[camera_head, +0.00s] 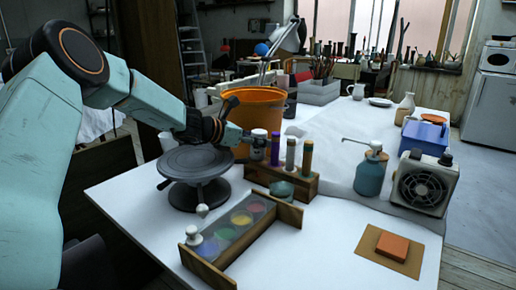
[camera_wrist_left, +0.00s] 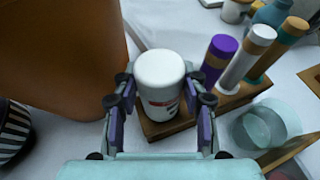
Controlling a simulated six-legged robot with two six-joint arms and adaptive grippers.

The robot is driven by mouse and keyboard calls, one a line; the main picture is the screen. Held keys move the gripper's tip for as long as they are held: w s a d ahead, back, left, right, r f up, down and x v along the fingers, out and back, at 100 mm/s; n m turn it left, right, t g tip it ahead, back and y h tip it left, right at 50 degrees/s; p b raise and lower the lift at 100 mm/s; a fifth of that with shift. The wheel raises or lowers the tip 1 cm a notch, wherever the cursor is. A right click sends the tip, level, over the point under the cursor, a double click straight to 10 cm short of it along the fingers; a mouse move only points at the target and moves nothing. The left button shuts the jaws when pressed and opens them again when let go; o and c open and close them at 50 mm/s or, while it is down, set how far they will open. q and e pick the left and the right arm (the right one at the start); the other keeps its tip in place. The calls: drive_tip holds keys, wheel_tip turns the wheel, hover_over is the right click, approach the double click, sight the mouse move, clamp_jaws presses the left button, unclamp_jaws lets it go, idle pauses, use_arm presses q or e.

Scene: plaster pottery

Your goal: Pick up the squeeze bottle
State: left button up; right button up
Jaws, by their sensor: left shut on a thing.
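The squeeze bottle (camera_wrist_left: 160,92) is white with a rounded top and a label with red marks. It stands upright between the fingers of my left gripper (camera_wrist_left: 158,104) in the left wrist view, at the left end of a wooden rack (camera_wrist_left: 175,124). My left gripper is shut on it. In the head view the bottle's white top (camera_head: 259,132) shows beside my left gripper (camera_head: 246,137), and its lower part is mostly hidden. I cannot tell whether its base is clear of the rack. My right gripper is not in view.
An orange bucket (camera_head: 262,98) stands close behind the gripper. Purple (camera_head: 275,150), white and brown-topped tubes share the rack. A turntable (camera_head: 196,163), a paint box (camera_head: 240,228), a teal pump bottle (camera_head: 370,176) and a fan heater (camera_head: 424,186) stand around.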

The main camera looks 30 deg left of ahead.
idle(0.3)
use_arm(q)
wheel_tip(320, 180, up, 18)
drive_tip(key=p, duration=0.8)
idle(0.7)
